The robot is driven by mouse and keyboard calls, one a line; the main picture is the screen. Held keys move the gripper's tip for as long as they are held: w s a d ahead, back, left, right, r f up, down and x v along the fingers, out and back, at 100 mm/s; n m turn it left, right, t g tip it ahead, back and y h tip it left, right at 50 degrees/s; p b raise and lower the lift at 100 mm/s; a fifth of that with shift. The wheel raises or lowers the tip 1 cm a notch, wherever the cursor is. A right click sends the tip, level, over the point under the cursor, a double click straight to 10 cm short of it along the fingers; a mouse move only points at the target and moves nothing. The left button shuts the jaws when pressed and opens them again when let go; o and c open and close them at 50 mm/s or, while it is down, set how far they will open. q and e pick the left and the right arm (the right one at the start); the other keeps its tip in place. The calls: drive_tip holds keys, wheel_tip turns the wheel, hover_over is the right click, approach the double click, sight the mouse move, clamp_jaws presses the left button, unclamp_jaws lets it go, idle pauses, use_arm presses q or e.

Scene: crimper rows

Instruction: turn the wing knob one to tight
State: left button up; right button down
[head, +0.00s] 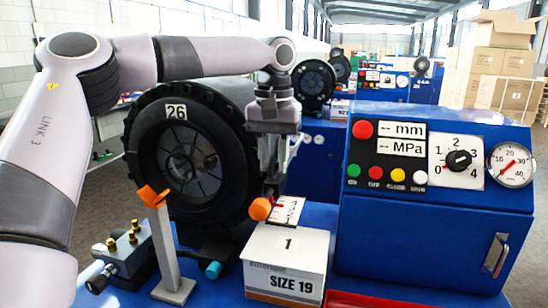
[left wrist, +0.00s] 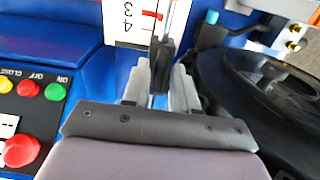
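No part is plainly marked as wing knob one. My left gripper (head: 272,188) points down over the white box marked 1 and SIZE 19 (head: 285,262), left of the control box. In the left wrist view its fingers (left wrist: 160,75) come close together around a dark piece with a thin light rod beyond. I cannot tell whether that piece is held. An orange piece (head: 260,209) shows just below the fingertips. My right gripper is out of view.
A black ring marked 26 (head: 225,165) stands behind the gripper. An orange-topped post (head: 163,250) and a fitting block with brass parts (head: 125,250) stand at left. A numbered card (left wrist: 137,22) lies below the fingers. A gauge (head: 511,164) and buttons are on the control box.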

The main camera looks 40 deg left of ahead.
use_arm(q)
clamp_jaws()
drive_tip(key=shift+m, duration=0.3)
drive_tip(key=m, duration=1.2)
drive_tip(key=shift+m, duration=0.3)
drive_tip(key=m, duration=0.4)
drive_tip(key=shift+m, duration=0.3)
drive_tip(key=shift+r, duration=0.1)
